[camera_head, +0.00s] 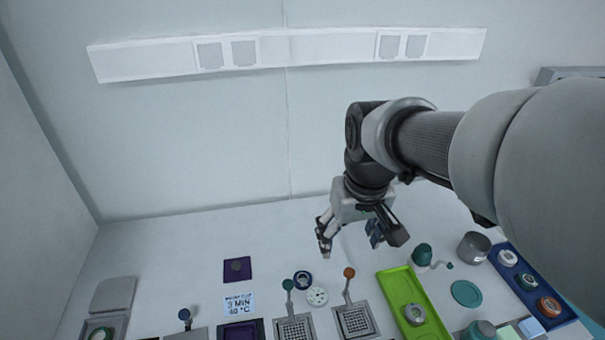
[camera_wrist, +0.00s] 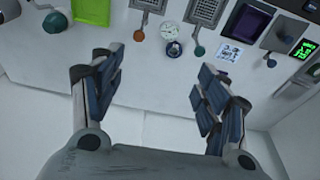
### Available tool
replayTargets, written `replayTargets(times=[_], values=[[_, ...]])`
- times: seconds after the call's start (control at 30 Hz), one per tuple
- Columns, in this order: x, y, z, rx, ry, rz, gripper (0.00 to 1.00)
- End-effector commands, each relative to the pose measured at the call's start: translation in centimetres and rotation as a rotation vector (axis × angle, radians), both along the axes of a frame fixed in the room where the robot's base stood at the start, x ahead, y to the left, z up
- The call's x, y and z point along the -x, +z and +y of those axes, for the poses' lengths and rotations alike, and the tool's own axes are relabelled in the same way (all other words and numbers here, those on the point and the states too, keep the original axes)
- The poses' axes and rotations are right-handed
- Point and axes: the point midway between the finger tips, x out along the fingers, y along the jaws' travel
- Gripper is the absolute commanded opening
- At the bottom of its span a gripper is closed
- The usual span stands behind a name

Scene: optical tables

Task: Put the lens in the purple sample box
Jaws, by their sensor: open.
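The purple sample box (camera_head: 258,326) is at the bottom edge of the head view, partly cut off; its open dark inside shows in the wrist view (camera_wrist: 250,22). A flat purple square with a dark round centre (camera_head: 237,268), perhaps its lid, lies behind it. Several small round pieces could be the lens; I cannot tell which: a blue-rimmed disc (camera_head: 302,280), a pale spotted disc (camera_head: 317,296) and a grey round piece (camera_head: 414,314) in the green tray. My gripper (camera_head: 350,238) is open and empty above the table's back part; its spread fingers show in the wrist view (camera_wrist: 158,82).
The green tray (camera_head: 394,283) and a blue tray (camera_head: 510,276) with round pieces stand at the right, near a grey cup (camera_head: 474,247) and a teal disc (camera_head: 466,293). Two mesh baskets (camera_head: 355,320) with upright knobbed handles stand in front. The back strip is clear.

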Motion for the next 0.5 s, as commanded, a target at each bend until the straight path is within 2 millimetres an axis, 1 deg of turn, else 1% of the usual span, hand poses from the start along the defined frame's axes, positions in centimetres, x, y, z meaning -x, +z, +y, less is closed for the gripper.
replayTargets(times=[0.03, 0.1, 0.17, 0.2, 0.33, 0.4, 0.5], values=[[-1.8, -1.0, 0.9, 0.005, 0.022, 0.028, 0.68], [-4.0, -2.4, 2.0, 0.011, 0.048, 0.056, 0.68], [-5.8, -3.9, 3.0, 0.016, 0.073, 0.080, 0.68], [-6.9, -4.9, 3.7, 0.019, 0.088, 0.094, 0.68], [-9.8, -8.5, 5.8, 0.031, 0.134, 0.140, 0.68], [-10.9, -10.3, 6.7, 0.035, 0.155, 0.159, 0.68], [-12.0, -12.2, 7.6, 0.040, 0.175, 0.178, 0.68]])
